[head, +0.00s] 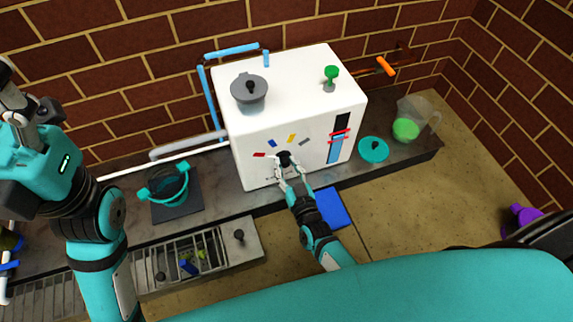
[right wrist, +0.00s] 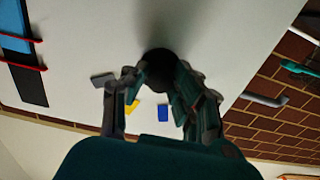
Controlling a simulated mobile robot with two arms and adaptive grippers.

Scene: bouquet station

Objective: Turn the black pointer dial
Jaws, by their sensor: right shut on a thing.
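The black pointer dial (head: 285,157) is on the front face of the white box (head: 262,120). Red (head: 259,155), blue (head: 272,142), yellow (head: 291,138) and grey (head: 305,142) marks arc above it. My right gripper (head: 288,170) is at the dial, its fingers shut on it from either side. In the right wrist view the dial (right wrist: 159,62) is a dark round shape between the fingertips (right wrist: 160,75). Which mark the pointer faces is hidden. Part of my left arm, with grey finger-like parts (head: 30,105), shows at the far left, away from the box.
A grey lidded pot (head: 249,92) and a green knob (head: 331,76) are on top of the box. A teal pot (head: 166,186) stands left, a teal lid (head: 373,149) and a clear jug (head: 413,120) right. A slotted grey rack (head: 190,258) is at front left.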

